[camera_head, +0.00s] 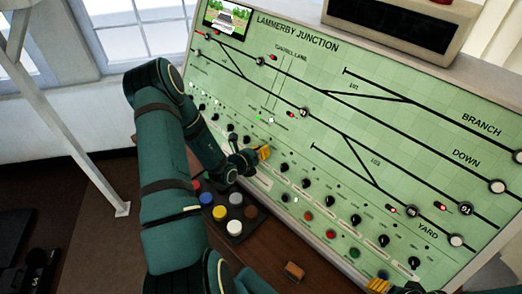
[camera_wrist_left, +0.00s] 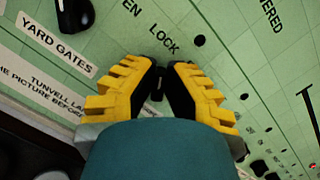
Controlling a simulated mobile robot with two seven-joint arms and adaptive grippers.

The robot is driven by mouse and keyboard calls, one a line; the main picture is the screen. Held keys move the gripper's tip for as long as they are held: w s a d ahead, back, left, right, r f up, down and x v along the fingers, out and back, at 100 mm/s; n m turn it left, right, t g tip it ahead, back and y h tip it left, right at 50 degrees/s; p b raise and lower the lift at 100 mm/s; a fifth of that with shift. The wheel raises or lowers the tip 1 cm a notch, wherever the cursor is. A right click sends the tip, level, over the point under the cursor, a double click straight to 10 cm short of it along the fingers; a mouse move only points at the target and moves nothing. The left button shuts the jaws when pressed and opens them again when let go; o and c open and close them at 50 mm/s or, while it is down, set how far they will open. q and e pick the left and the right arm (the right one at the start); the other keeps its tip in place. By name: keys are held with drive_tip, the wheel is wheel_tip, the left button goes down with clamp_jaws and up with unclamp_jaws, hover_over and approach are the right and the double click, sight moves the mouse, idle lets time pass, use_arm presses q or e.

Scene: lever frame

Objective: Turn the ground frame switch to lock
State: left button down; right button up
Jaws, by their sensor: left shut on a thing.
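My left gripper (camera_head: 262,153) reaches to the lower part of the green signal panel (camera_head: 330,120). In the left wrist view the yellow fingers (camera_wrist_left: 161,82) are shut on a small black switch knob (camera_wrist_left: 157,95). The word LOCK (camera_wrist_left: 165,40) is printed on the panel just beyond the fingertips, beside a word ending in EN. The fingers hide most of the knob, so I cannot tell which way it points. My right gripper (camera_head: 380,286) shows only in part at the bottom right edge, and its opening cannot be judged.
More black knobs (camera_head: 355,220) stand in a row along the panel to the right. A plate of coloured buttons (camera_head: 234,227) lies below the left gripper. Another black knob (camera_wrist_left: 72,14) stands near the YARD GATES label (camera_wrist_left: 57,44). A small brown block (camera_head: 294,271) is on the wooden ledge.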

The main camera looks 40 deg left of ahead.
use_arm(q)
drive_tip(key=shift+d, duration=0.1)
idle(0.3)
drive_tip(key=c, duration=1.2)
unclamp_jaws()
drive_tip(key=shift+f, duration=0.1)
drive_tip(key=shift+o, duration=0.9)
drive_tip(key=shift+w, duration=0.15)
drive_tip(key=v, duration=1.2)
